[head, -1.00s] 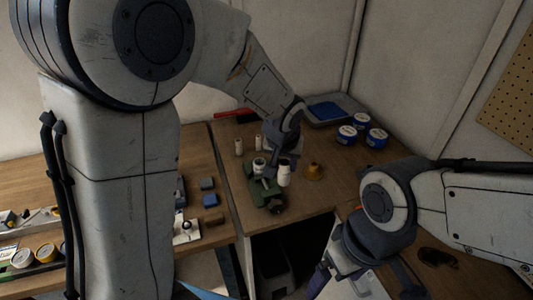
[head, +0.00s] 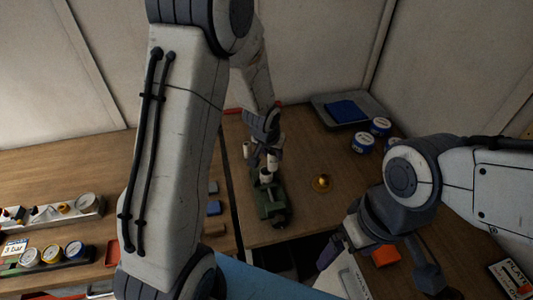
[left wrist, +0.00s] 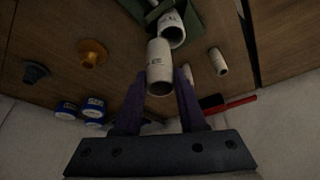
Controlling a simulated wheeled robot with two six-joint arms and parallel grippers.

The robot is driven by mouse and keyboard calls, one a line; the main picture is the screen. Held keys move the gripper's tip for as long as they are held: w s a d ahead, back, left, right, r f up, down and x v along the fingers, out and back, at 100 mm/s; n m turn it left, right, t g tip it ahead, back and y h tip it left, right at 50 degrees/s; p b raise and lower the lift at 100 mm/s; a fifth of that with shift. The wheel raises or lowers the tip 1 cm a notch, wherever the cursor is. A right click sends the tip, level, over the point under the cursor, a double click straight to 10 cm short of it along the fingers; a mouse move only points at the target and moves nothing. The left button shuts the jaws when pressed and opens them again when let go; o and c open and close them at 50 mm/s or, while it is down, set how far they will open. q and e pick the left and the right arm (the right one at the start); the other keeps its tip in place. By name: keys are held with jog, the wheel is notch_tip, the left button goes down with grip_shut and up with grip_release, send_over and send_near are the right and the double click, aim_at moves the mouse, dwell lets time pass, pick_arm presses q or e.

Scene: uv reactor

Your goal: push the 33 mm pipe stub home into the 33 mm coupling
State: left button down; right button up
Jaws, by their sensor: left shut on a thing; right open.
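My left gripper (head: 267,165) is shut on a white pipe stub (left wrist: 159,62), with one finger on each side of it in the left wrist view. A white coupling (left wrist: 173,32) sits in a green vise (head: 270,203); its open end faces the camera. The held stub is close to the coupling and overlaps it in the left wrist view. I cannot tell whether the stub enters the coupling. In the head view, the gripper partly hides both. My right gripper (head: 378,273) is open and empty at the lower right, away from the vise.
Other white stubs stand behind the vise, one of them (left wrist: 218,62) clear in the left wrist view. A brass-coloured flanged piece (head: 321,183) is right of the vise. Blue-and-white tins (head: 363,143) and a grey tray (head: 322,105) are at the back right. An orange block (head: 386,256) lies near my right gripper.

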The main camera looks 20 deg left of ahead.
pick_arm(q)
jog(key=f, duration=0.1)
jog(key=a+f+b, duration=0.1)
jog(key=f, duration=0.1)
jog(key=a+f+b, duration=0.1)
jog(key=f, duration=0.1)
jog(key=shift+w+f, duration=0.25)
jog(key=shift+r, duration=0.1)
pick_arm(e)
jog(key=shift+s+f, duration=0.1)
jog(key=shift+f, duration=0.3)
pick_arm(q)
jog(key=shift+c, duration=2.4)
grip_release()
